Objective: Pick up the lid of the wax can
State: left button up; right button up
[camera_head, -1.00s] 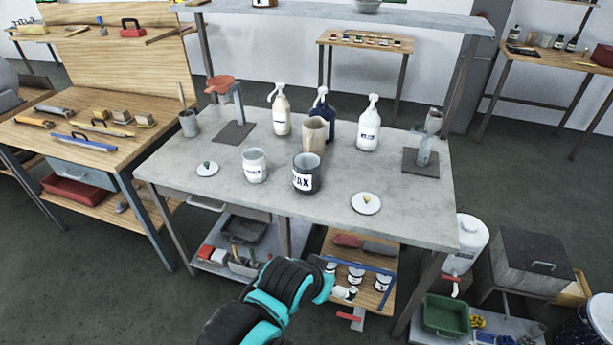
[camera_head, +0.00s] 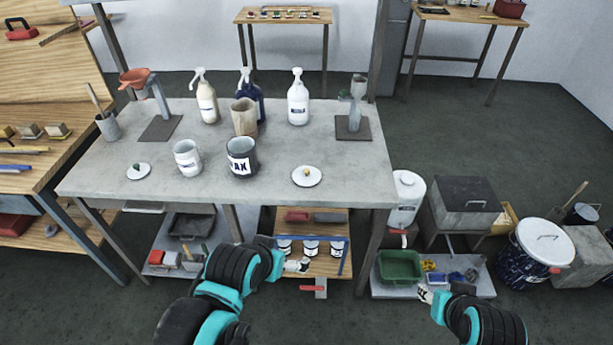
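The wax can (camera_head: 242,157) is a dark, open-topped can with a white label on the grey table. A white round lid with a yellow knob (camera_head: 307,176) lies flat on the table to its right. Another white lid with a green knob (camera_head: 139,171) lies at the left, beside a white can (camera_head: 188,158). My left gripper (camera_head: 298,266) is low in front of the table, below the tabletop and apart from the lids. My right gripper (camera_head: 425,295) is at the lower right, near the low shelf. Both are small; their finger opening is unclear.
A tan jug (camera_head: 244,117) and several pump bottles, one white (camera_head: 298,98), stand behind the cans. The grey table's (camera_head: 270,192) front edge lies between my grippers and the lids. A green bin (camera_head: 399,267) and a white dispenser (camera_head: 407,200) are right of the table.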

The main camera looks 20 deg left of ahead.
aim_at(305, 175)
jog(key=i+j+z, duration=0.6)
jog(key=i+j, duration=0.1)
